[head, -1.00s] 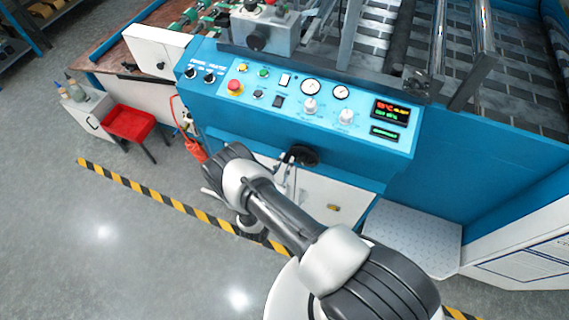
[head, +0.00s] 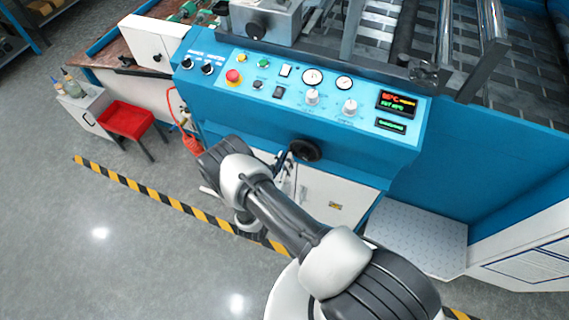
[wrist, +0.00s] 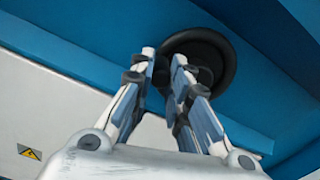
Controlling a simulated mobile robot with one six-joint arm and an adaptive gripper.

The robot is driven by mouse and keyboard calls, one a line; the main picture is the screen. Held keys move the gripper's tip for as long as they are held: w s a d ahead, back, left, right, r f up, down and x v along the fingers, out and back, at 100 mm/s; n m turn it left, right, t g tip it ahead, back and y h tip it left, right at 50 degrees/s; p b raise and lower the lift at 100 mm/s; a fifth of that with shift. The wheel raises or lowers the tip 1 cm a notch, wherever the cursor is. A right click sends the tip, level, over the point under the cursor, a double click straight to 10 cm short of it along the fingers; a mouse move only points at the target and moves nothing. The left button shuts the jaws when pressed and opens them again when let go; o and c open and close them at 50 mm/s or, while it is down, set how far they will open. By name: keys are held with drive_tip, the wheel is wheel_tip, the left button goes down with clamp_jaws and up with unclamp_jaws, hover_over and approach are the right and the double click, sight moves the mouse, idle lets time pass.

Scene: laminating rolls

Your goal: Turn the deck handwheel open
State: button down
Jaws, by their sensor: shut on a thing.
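The deck handwheel is a round black wheel (head: 307,151) under the front edge of the blue machine's control panel. In the wrist view the handwheel (wrist: 222,62) is close, at the upper middle, behind and right of the fingertips. My gripper (wrist: 165,58) is shut on the left part of its rim; the exact contact is partly hidden by the fingers. In the head view my gripper (head: 284,163) shows small beside the wheel's left side, partly hidden by my arm.
The control panel (head: 300,108) with knobs, gauges and a red button juts out above the wheel. White cabinet doors (head: 330,195) are below. A grey step plate (head: 415,232) stands right, a red stool (head: 126,120) left. The striped floor line (head: 150,193) borders open floor.

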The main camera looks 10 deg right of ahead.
sight(310, 162)
drive_tip(key=f+n, duration=0.1)
drive_tip(key=n, duration=0.1)
drive_tip(key=d+f+n+b, duration=0.1)
drive_tip(key=n, duration=0.2)
drive_tip(key=s+f+n+b, duration=0.1)
drive_tip(key=n, duration=0.2)
drive_tip(key=shift+d+f, duration=0.2)
drive_tip(key=shift+d, duration=0.05)
drive_tip(key=s+d+n, duration=0.1)
drive_tip(key=n, duration=0.3)
drive_tip(key=s+d+n, duration=0.1)
drive_tip(key=n, duration=0.3)
drive_tip(key=s+d+f+n, duration=0.1)
drive_tip(key=d+n, duration=0.1)
drive_tip(key=n, duration=0.1)
drive_tip(key=shift+n, duration=0.4)
drive_tip(key=shift+s+d+r+n, duration=0.1)
drive_tip(key=shift+s+d+n, duration=0.1)
drive_tip(key=shift+n, duration=0.4)
drive_tip(key=shift+s+d+r+n, duration=0.1)
drive_tip(key=shift+d+n, duration=0.05)
drive_tip(key=shift+n, duration=0.45)
drive_tip(key=c, duration=1.5)
unclamp_jaws()
